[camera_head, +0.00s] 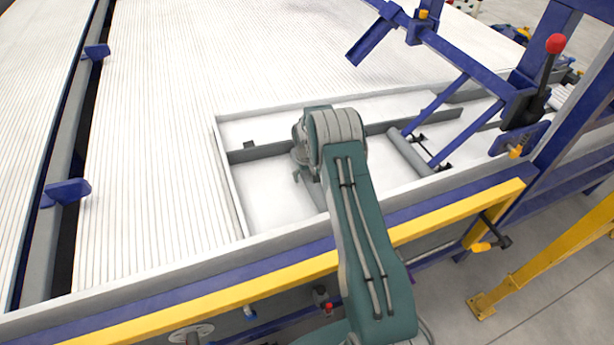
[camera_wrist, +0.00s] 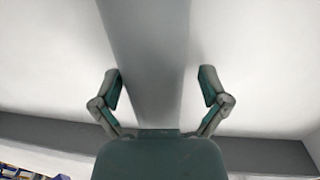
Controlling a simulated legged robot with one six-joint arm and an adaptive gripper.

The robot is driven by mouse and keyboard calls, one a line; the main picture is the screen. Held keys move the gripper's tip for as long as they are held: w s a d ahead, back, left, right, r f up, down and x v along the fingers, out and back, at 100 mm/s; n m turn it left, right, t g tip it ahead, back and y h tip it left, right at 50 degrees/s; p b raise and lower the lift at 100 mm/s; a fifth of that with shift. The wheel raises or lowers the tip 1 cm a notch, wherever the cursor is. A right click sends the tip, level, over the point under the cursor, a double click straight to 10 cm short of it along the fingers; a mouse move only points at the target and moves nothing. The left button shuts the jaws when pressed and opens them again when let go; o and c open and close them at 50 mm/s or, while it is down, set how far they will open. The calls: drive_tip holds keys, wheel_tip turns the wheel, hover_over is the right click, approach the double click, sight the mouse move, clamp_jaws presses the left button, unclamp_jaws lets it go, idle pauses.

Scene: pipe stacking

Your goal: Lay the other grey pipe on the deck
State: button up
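A short grey pipe (camera_head: 410,153) lies in the right part of the white-floored tray, below the blue bracket. My gripper (camera_head: 305,175) is low over the middle of the tray, partly hidden by my wrist. In the wrist view my gripper (camera_wrist: 160,88) has its two fingers spread on either side of a smooth grey band (camera_wrist: 155,50), with gaps beside it. I cannot tell whether this band is a pipe or the tray's divider. The ribbed white deck (camera_head: 150,130) fills the left, with no pipe seen on it.
A long grey divider (camera_head: 385,127) crosses the tray behind my arm. A grey rim (camera_head: 229,180) bounds the tray on the left. Blue framing (camera_head: 480,85) and a red-knobbed lever (camera_head: 550,70) stand at right. A yellow rail (camera_head: 230,298) runs along the front.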

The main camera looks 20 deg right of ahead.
idle(0.3)
wheel_tip(320, 180, up, 12)
drive_tip(key=shift+a, duration=0.25)
wheel_tip(320, 180, up, 14)
drive_tip(key=f+t, duration=0.1)
hover_over(306, 173)
drive_tip(key=s+a, duration=0.3)
drive_tip(key=s, duration=0.1)
drive_tip(key=s+a+r+t, duration=0.2)
drive_tip(key=s+a+r, duration=0.2)
drive_tip(key=s+r, duration=0.7)
drive_tip(key=s+a+r+t, duration=0.1)
drive_tip(key=s+a+r, duration=0.1)
drive_tip(key=s, duration=0.9)
drive_tip(key=s+a+r+t, duration=0.1)
drive_tip(key=s+a+r, duration=0.1)
drive_tip(key=s, duration=1)
drive_tip(key=shift+a+r+t, duration=0.3)
drive_tip(key=shift+a+r, duration=0.05)
drive_tip(key=shift+a, duration=0.1)
